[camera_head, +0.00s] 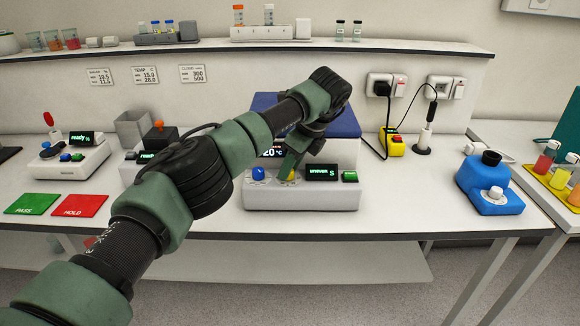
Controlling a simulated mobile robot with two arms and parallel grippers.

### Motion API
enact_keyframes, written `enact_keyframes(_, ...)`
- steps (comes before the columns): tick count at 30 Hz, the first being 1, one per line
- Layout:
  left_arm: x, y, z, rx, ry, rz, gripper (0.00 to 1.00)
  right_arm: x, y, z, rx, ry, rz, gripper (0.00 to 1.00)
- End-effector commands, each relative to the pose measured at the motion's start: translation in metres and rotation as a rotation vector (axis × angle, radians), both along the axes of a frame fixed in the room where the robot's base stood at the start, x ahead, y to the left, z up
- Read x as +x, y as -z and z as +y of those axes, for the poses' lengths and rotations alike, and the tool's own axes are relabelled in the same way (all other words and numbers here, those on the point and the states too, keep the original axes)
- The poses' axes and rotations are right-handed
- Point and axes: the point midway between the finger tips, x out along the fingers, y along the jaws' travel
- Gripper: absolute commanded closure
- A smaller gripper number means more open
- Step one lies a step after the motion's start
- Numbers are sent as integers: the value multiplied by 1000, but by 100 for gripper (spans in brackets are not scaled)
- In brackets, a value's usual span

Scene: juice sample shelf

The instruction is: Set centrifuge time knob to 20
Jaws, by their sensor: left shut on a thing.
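The centrifuge (300,197) is a white unit with a dark blue lid (340,122), standing in the middle of the bench. Its front panel has a display reading 20 °C (271,152), a blue button (258,173), a small display with green text (322,173) and a green button (349,176). My left gripper (287,174) points down at the panel between the blue button and the green-text display. It is shut on a knob there, which the fingers hide almost wholly, so its setting cannot be read. My right gripper is out of view.
My left arm covers part of the device (140,165) left of the centrifuge. Green PASS (32,204) and red HOLD (80,206) mats lie at the front left. A blue device (488,184) stands right. The bench between it and the centrifuge is mostly clear.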

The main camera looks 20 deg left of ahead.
Motion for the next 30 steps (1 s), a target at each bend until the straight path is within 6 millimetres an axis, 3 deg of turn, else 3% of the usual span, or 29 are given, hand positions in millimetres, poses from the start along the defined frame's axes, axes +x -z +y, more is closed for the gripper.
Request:
enact_keyframes(4, 1, -1, 0, -1, 2, -4, 100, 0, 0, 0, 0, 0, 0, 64)
enact_keyframes(5, 1, -1, 0, -1, 2, -4, 63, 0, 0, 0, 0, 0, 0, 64)
enact_keyframes(6, 1, -1, 0, -1, 2, -4, 52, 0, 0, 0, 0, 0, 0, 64)
enact_keyframes(18, 0, -5, -2, -1, 2, -2, 51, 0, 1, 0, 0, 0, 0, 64)
enact_keyframes(30, -6, -62, -25, 0, 2, -4, 51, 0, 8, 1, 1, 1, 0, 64)
